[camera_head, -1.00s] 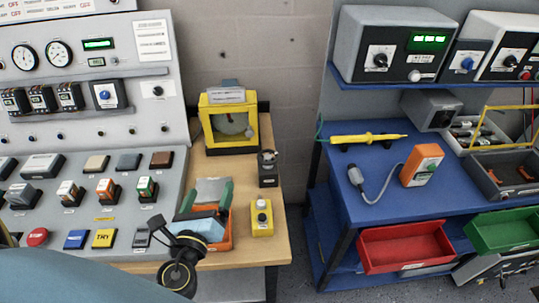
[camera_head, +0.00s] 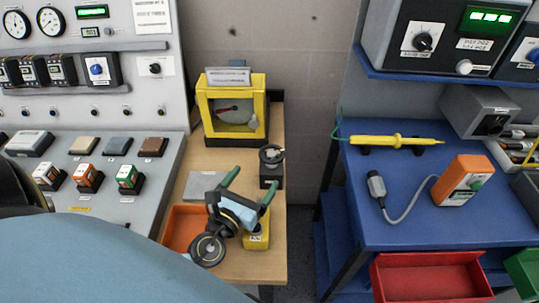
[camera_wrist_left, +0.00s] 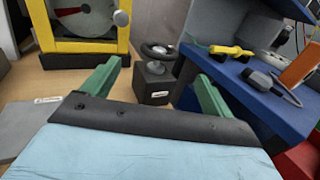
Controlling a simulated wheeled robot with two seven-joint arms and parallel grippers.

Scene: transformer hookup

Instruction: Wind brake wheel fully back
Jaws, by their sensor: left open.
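The brake wheel (camera_head: 271,155) appears to be the small black handwheel on a dark block on the wooden bench. In the left wrist view the wheel (camera_wrist_left: 158,51) sits straight ahead, beyond the fingertips. My left gripper (camera_head: 251,184) has green fingers spread apart with nothing between them. It is above the bench, on the near side of the wheel and apart from it. In the left wrist view the open gripper (camera_wrist_left: 157,70) frames the wheel's block between its fingers. My right gripper is not in view.
A yellow-framed dial case (camera_head: 233,108) stands behind the wheel. A yellow button box (camera_head: 257,238) and an orange tray (camera_head: 184,228) lie beneath my left gripper, partly hidden. The control desk (camera_head: 168,165) is left; a blue bench (camera_head: 400,215) is right, across a gap.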

